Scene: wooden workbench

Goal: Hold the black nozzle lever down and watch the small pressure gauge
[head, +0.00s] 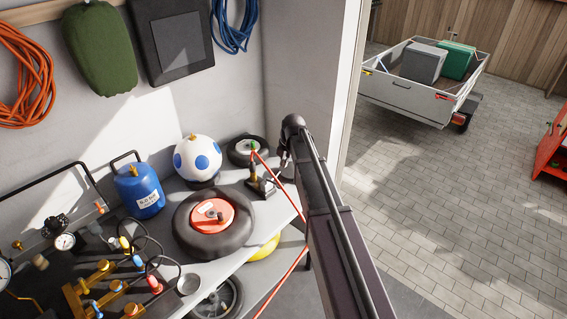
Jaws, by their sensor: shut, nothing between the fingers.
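A small round pressure gauge (65,241) with a white face sits at the left, beside a black fitting (55,225); its reading is too small to tell. A dark piece with a brass-coloured upright (254,171) stands at the bench's right end. I cannot tell which black part is the nozzle lever. My arm comes up from the bottom and bends down near the bench's right end. My gripper (284,160) is small and partly hidden by the arm, looks shut and empty, and is close to the dark piece; contact cannot be told.
A tyre with a red hub (212,215), a blue-spotted white ball (197,158), a blue cylinder (140,190) and a brass manifold (92,285) crowd the bench. A thin red line (280,183) passes near my gripper. A trailer (420,92) stands on open paving.

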